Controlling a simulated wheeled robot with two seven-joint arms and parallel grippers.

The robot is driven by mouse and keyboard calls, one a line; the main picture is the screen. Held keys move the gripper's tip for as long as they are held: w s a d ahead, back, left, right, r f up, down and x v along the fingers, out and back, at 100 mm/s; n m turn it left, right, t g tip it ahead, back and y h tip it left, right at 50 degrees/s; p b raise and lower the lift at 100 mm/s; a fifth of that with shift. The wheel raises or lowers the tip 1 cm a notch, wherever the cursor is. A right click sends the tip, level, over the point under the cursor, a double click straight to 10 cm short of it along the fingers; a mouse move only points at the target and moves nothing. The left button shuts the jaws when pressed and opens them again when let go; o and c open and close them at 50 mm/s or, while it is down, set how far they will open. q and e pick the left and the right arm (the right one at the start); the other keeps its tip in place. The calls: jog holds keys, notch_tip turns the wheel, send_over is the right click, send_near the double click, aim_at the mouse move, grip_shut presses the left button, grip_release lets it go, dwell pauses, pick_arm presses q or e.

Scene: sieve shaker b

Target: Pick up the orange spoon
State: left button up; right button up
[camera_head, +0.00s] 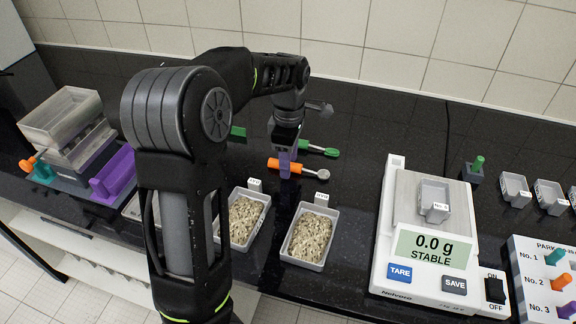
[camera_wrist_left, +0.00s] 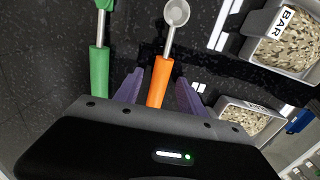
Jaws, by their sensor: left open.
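The orange spoon (camera_head: 287,165) lies on the black bench top behind the trays of grain, its metal bowl pointing right in the head view. My left gripper (camera_head: 285,168) is above its handle, pointing down. In the left wrist view, the orange handle (camera_wrist_left: 159,82) lies between the two purple fingers of my left gripper (camera_wrist_left: 160,92), which are apart. The spoon's metal bowl (camera_wrist_left: 176,13) points away from the gripper. Whether the fingers touch the handle cannot be told. My right gripper is not in view.
A green spoon (camera_head: 322,148) lies just behind, beside the orange one in the wrist view (camera_wrist_left: 99,72). Two grain trays (camera_head: 328,262) (camera_head: 235,245) stand in front. A scale (camera_head: 455,257) is right; a sieve shaker (camera_head: 65,125) with a purple part stands left.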

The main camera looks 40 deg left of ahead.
pick_arm(q)
jog(key=shift+c, duration=0.5)
grip_shut()
